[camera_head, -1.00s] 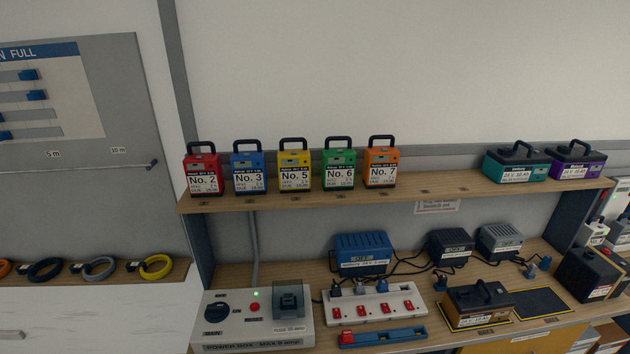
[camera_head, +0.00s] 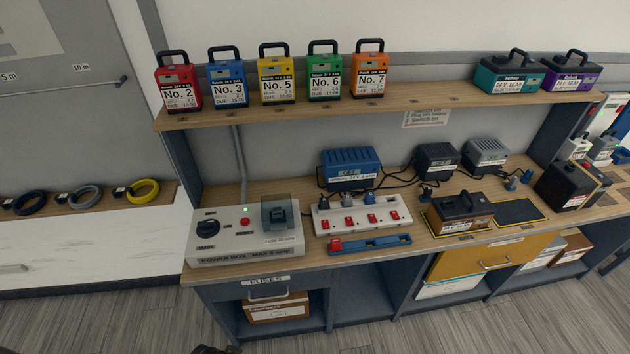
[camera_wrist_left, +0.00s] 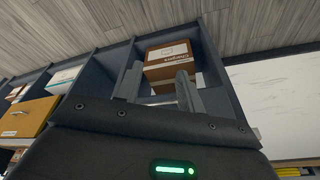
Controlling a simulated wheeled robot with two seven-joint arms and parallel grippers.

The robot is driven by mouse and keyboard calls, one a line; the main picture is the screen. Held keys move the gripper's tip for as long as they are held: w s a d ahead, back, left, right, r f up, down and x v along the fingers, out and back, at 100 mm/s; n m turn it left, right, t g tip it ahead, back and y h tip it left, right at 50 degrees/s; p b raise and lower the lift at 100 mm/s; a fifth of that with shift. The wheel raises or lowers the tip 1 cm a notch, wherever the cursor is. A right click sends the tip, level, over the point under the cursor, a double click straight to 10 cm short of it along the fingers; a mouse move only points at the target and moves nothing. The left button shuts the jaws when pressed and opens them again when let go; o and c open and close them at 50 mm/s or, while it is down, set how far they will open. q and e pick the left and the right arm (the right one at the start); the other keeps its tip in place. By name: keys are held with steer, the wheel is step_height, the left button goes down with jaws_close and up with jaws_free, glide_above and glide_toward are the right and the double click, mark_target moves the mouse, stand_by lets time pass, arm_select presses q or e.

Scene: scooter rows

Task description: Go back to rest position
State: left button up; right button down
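My left gripper (camera_wrist_left: 158,78) shows in the left wrist view with its two grey fingers apart and nothing between them. Beyond the fingers, a cardboard box (camera_wrist_left: 171,62) stands in an open compartment under the bench. In the head view only a small dark piece, which may be part of my left arm, shows at the bottom edge. My right gripper is in neither view.
The workbench (camera_head: 330,255) carries a power box (camera_head: 245,232), a white socket strip (camera_head: 362,216), chargers and batteries. Numbered battery packs stand on the shelf (camera_head: 430,101) above. Cable coils lie at the left. Grey floor (camera_head: 130,325) in front is clear.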

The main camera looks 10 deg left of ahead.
arm_select(q)
steer(key=s+a+f+g+b, duration=0.1)
steer(key=s+f+b, duration=0.2)
steer(key=f, duration=0.9)
steer(key=s+f+b, duration=0.3)
steer(key=s+f, duration=0.1)
steer(key=f, duration=0.9)
steer(key=s+a+f+b, duration=0.2)
steer(key=s+f+b, duration=0.1)
steer(key=s+f, duration=0.9)
steer(key=shift+g, duration=0.4)
steer(key=shift+s+a, duration=0.1)
